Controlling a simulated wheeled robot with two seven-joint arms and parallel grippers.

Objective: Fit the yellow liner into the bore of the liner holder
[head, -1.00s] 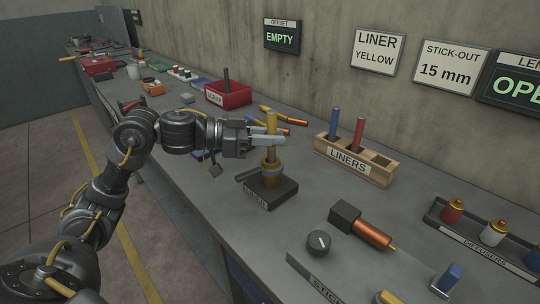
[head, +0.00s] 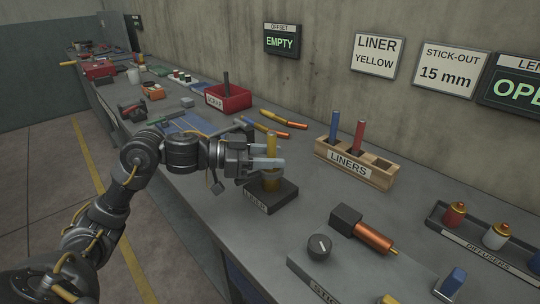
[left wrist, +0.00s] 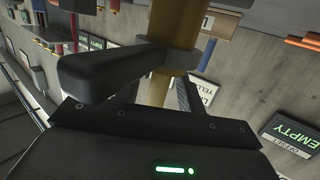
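The yellow liner (head: 272,145) stands upright above the liner holder, a dark labelled block (head: 271,198) on the bench. My left gripper (head: 268,157) is shut around the liner below its top, close above the block. My right gripper is not in view.
The wooden liner rack (head: 378,177) with a blue and a red liner stands to the right. A copper-and-black tool (head: 370,235) and a knob (head: 320,247) are nearer. A red bin (head: 228,96) and orange-yellow rods (head: 283,122) lie behind. Bare bench surrounds the holder.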

